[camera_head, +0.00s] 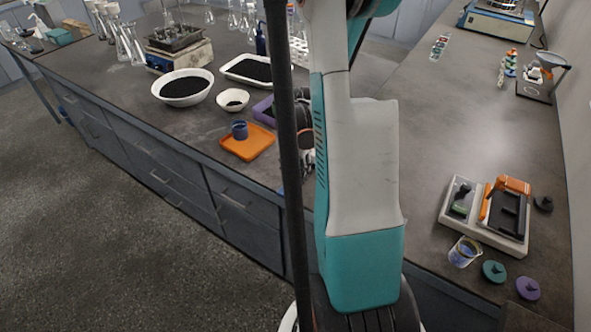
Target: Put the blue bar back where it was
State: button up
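I cannot make out a blue bar anywhere in the head view. A blue-based machine (495,22) stands at the far end of the right bench, cut by the top edge; no separate bar can be told on it. My white and teal arm fills the middle of the view and hides part of the left bench. Dark and white parts beside it, near the purple tray, look like my wrist and gripper (306,152), mostly hidden behind the arm. Its fingers and anything in them cannot be made out.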

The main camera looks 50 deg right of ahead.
aim_at(296, 169)
notch_tip(296, 169, up, 12)
jog(key=p, duration=0.4)
jog(key=shift+r, duration=0.15)
